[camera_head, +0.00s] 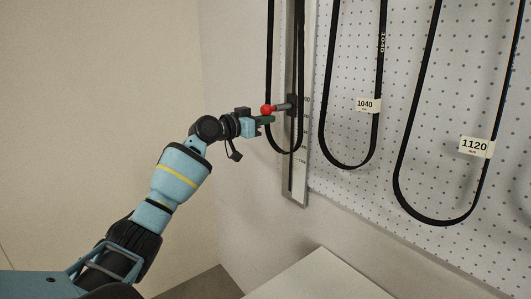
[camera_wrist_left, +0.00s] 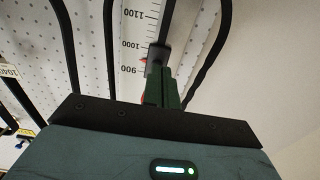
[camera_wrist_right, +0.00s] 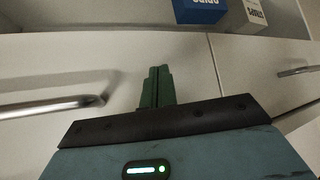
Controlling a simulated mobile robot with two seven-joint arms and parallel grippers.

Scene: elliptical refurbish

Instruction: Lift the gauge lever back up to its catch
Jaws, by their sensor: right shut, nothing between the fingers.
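The gauge lever (camera_head: 281,107) is a short grey bar with a red knob, sticking out to the left from a dark slider (camera_head: 291,104) on a vertical metal rail (camera_head: 294,188). My left gripper (camera_head: 267,120) has its green fingers just below the lever; I cannot tell if they touch it. In the left wrist view, the fingers (camera_wrist_left: 163,86) are together, with a bit of red knob (camera_wrist_left: 143,87) behind them and the slider (camera_wrist_left: 158,55) beyond, near the 1000 mark. My right gripper (camera_wrist_right: 157,88) is shut and empty, seen only in the right wrist view. The catch cannot be made out.
A black belt (camera_head: 269,60) hangs in a loop at the rail, close to my left gripper. More belts hang on the pegboard (camera_head: 400,60), tagged 1040 (camera_head: 367,104) and 1120 (camera_head: 475,147). A bar handle (camera_wrist_right: 50,107) and a blue box (camera_wrist_right: 198,11) are near my right gripper.

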